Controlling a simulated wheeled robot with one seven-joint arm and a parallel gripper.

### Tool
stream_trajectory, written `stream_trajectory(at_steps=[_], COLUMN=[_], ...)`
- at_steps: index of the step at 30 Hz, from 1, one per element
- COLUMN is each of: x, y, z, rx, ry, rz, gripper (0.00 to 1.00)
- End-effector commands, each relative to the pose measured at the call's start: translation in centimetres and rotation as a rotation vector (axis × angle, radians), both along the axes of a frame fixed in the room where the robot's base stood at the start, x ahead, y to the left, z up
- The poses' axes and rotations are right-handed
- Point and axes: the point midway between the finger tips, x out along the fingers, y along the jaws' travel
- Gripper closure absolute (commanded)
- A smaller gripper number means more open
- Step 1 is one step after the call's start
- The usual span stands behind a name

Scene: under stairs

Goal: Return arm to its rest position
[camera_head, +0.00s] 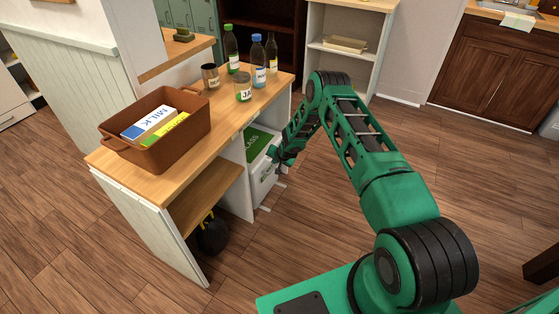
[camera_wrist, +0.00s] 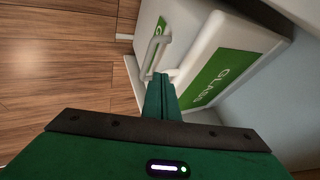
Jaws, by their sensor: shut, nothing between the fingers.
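My green arm reaches out from the lower right in the head view and bends down toward the counter's right end. My gripper (camera_head: 275,154) is small there, close to the white bin with a green label (camera_head: 262,172). In the wrist view my gripper (camera_wrist: 159,78) is shut and empty, its fingers together. The fingertips are right by the handle (camera_wrist: 156,50) of the white bin (camera_wrist: 200,45), which bears green GLASS labels. I cannot tell whether they touch the handle.
A wooden counter (camera_head: 180,183) carries a brown crate (camera_head: 165,152) with cartons, a can, a jar and several bottles. A black bag (camera_head: 212,235) lies under it. White shelves (camera_head: 327,61) stand behind. The wooden floor (camera_head: 480,190) on the right is mostly clear.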

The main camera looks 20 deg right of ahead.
Motion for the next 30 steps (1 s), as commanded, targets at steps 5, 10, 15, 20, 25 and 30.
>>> stream_trajectory(at_steps=[5,10,15,20,25,30], x=[-1.9,-3.2,-4.0,-4.2,-4.1,-5.2], y=[-0.4,-0.6,-0.8,-0.9,-1.7,-3.9], z=[2.6,4.3,5.2,5.4,7.6,13.5], rx=[-0.001,-0.002,-0.002,-0.002,-0.024,-0.083], ry=[0.000,0.000,0.001,0.001,0.014,0.061], rz=[-0.003,-0.004,-0.005,-0.007,0.006,0.040], gripper=[1.00,1.00,1.00,1.00,1.00,1.00])
